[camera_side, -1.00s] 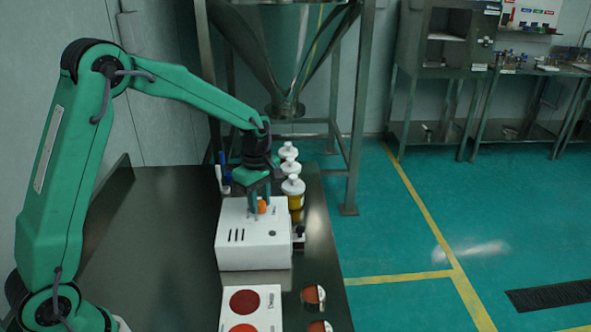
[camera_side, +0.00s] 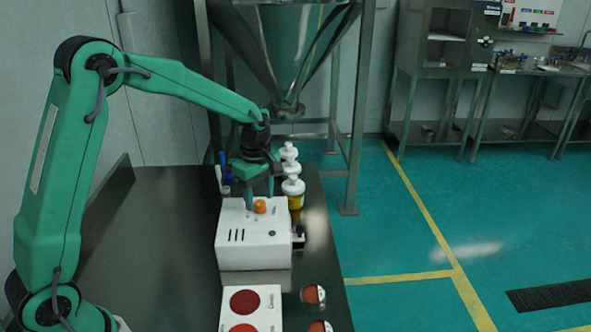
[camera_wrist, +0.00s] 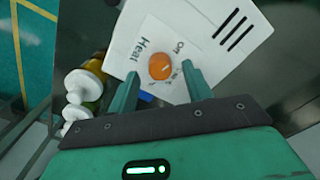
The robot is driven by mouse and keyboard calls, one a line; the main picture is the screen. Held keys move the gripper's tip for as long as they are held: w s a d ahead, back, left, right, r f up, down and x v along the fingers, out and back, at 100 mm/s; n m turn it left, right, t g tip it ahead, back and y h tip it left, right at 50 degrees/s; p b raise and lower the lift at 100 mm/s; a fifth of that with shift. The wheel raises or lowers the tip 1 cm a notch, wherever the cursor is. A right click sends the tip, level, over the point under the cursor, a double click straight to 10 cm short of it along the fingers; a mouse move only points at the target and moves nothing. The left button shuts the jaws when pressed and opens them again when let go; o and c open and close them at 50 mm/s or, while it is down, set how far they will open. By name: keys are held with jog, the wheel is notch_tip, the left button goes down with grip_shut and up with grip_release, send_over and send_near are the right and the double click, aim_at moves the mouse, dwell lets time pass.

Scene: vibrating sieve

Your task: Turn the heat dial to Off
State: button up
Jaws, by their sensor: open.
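The heat dial is an orange round knob (camera_side: 260,207) on top of a white box (camera_side: 254,248). The knob also shows in the wrist view (camera_wrist: 160,66), beside the printed word "Heat" and a short word starting with "O". I cannot tell which mark the dial points to. My gripper (camera_side: 261,199) is above the box, pointing down at the dial. In the wrist view its two green fingers (camera_wrist: 159,70) are spread, one on each side of the knob, with gaps visible. They do not appear to grip it.
White-capped bottles (camera_side: 292,187) stand just behind the box on the right. A white panel with red discs (camera_side: 262,309) lies in front. Small red-topped items (camera_side: 313,294) lie near the dark table's right edge. The table left of the box is clear.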

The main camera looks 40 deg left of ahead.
aim_at(258, 204)
jog(key=shift+r, duration=3.2)
jog(key=shift+s+r+m, duration=0.3)
jog(key=shift+s+r, duration=0.1)
jog(key=shift+r, duration=0.05)
jog(key=s+d+r+m+t, duration=0.2)
jog(key=s+r+m, duration=0.5)
jog(key=s, duration=0.3)
jog(key=s+m+t, duration=0.3)
jog(key=s+m, duration=0.7)
jog(key=s, duration=0.3)
jog(key=shift+s+d+m+t, duration=0.25)
jog(key=shift+d+m+t, duration=0.05)
jog(key=shift+d, duration=0.1)
jog(key=shift+f, duration=0.1)
jog(key=shift+c, duration=0.4)
